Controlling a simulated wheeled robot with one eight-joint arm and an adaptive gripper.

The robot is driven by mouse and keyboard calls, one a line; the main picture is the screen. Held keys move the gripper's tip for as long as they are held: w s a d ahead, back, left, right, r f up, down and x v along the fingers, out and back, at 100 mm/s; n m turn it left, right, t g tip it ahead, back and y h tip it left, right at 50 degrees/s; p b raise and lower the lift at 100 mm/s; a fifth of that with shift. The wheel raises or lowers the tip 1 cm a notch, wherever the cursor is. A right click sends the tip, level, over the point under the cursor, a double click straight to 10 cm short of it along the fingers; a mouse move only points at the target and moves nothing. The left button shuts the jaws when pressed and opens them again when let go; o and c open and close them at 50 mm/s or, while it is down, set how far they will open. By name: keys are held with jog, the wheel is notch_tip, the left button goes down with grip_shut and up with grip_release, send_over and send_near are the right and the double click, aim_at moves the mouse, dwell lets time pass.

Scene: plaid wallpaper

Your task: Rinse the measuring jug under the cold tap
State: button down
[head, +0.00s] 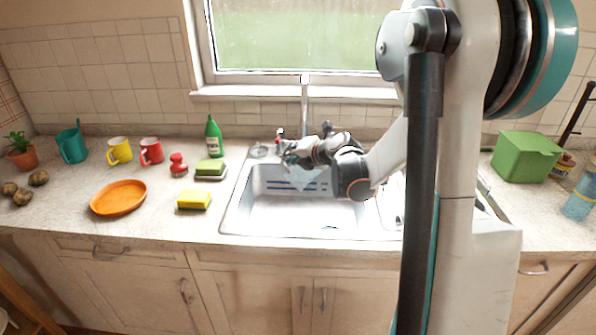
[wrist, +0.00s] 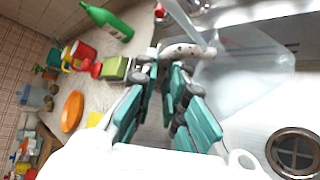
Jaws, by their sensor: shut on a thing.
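The measuring jug (wrist: 245,80) is a pale, see-through vessel at the right of the wrist view. In the head view the jug (head: 310,181) shows faintly over the sink, partly hidden by my arm. My gripper (wrist: 168,68) has teal fingers and is shut on the jug at its handle side; the exact grip is hard to see. In the head view my gripper (head: 288,157) is at the back left of the basin. The tap (head: 304,103) rises behind the sink. A red tap knob (head: 279,134) is left of it. I cannot make out running water or the cold knob.
The white sink (head: 255,215) has a drain (wrist: 295,152). Left of it are a green bottle (head: 213,137), a green-topped sponge (head: 210,167), a yellow sponge (head: 194,199) and an orange plate (head: 119,198). A green box (head: 525,157) stands right.

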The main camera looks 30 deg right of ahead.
jog(key=shift+w+a, duration=0.3)
jog(key=shift+w, duration=0.05)
jog(key=s+a, duration=0.5)
jog(key=a, duration=0.1)
jog(key=shift+s+a, duration=0.4)
dwell(0.6)
dwell(0.5)
jog(key=shift+s+a+r+p, duration=1.1)
jog(key=shift+r+p, duration=1.35)
jog(key=shift+r, duration=0.6)
jog(key=s+a, duration=0.6)
jog(key=a, duration=0.1)
jog(key=shift+s+a+p, duration=0.15)
jog(key=shift+a+p, duration=0.2)
jog(key=shift+a, duration=0.05)
jog(key=w+a+n+y, duration=0.2)
jog(key=w+a, duration=0.1)
jog(key=w, duration=0.2)
jog(key=shift+w+a+f+g, duration=0.3)
jog(key=shift+f, duration=0.1)
